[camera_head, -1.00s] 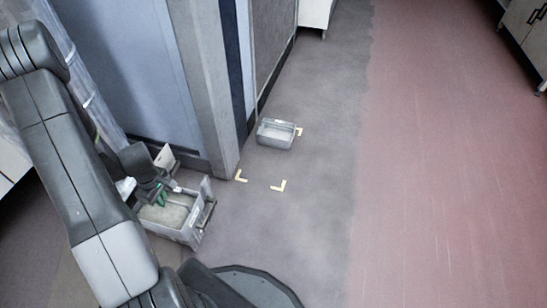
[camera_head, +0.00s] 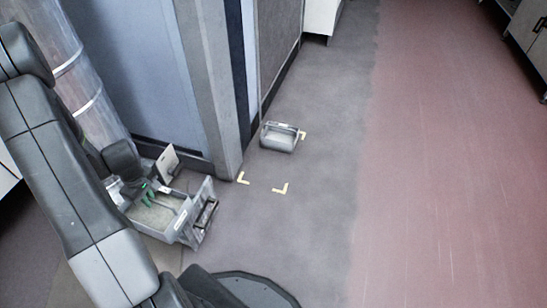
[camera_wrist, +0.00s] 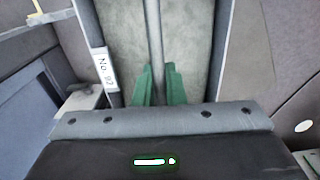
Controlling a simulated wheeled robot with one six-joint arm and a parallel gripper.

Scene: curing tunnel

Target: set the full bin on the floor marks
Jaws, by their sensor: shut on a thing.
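A grey bin (camera_head: 181,229) filled with pale grey material is at the lower left in the head view, beside the wall corner. My gripper (camera_head: 150,194) reaches into it from above. In the wrist view my gripper's green fingers (camera_wrist: 158,85) are shut on the bin's grey middle bar (camera_wrist: 155,35). A label (camera_wrist: 104,68) sits on the bin's side. I cannot tell whether the bin is off the floor.
A second grey bin (camera_head: 279,143) stands at the far end of the marks, close to the wall, apparently covering the far left corner. A wall corner (camera_head: 222,150) rises between the held bin and the marks' far side. Open floor (camera_head: 320,225) lies to the right.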

